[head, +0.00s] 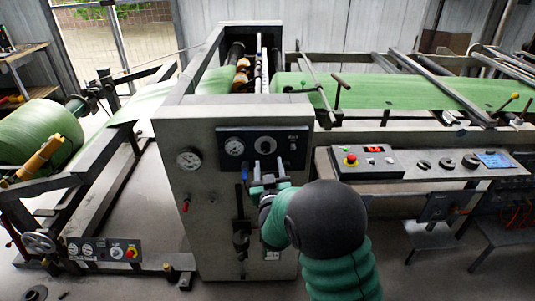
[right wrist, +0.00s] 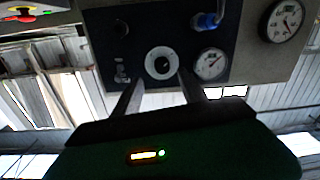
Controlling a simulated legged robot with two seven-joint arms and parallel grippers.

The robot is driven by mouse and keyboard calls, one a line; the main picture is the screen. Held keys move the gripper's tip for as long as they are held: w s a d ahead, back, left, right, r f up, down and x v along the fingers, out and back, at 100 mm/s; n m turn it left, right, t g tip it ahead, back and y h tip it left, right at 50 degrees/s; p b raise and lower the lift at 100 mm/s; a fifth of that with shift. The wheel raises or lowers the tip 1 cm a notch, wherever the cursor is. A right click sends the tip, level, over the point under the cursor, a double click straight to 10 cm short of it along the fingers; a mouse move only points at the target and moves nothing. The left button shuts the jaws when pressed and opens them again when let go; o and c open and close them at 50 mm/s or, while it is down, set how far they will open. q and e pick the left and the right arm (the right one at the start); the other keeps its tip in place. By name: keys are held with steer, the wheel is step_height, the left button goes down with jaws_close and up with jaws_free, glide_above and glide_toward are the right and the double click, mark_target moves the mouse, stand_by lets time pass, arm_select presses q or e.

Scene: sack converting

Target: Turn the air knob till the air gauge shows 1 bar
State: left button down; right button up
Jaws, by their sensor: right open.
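A round white-faced knob (head: 265,145) with a dark centre sits on the dark panel of the grey machine cabinet. It also shows in the right wrist view (right wrist: 161,63), which is upside down. A small gauge (head: 235,147) is beside it on the panel and shows in the wrist view too (right wrist: 211,64). Its needle is too small to read. My right gripper (head: 268,172) is open in front of the panel. In the wrist view its fingertips (right wrist: 161,80) point at the knob, one on each side; I cannot tell whether they touch it. My left gripper is out of view.
A larger gauge (head: 190,160) is on the cabinet left of the panel. A blue-handled part (head: 244,172) is below the small gauge, close to my gripper. A control desk (head: 420,163) with a red button stands right of my arm. Green web (head: 400,90) runs behind.

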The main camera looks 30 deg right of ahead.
mark_target(268, 151)
steer(key=x, duration=0.7)
steer(key=shift+w+a, duration=0.15)
steer(key=shift+a, duration=0.05)
steer(key=shift+d+f, duration=0.1)
steer(key=shift+d, duration=0.25)
steer(key=shift+a, duration=0.45)
steer(key=c, duration=1)
steer(key=shift+d, duration=0.1)
jaws_close()
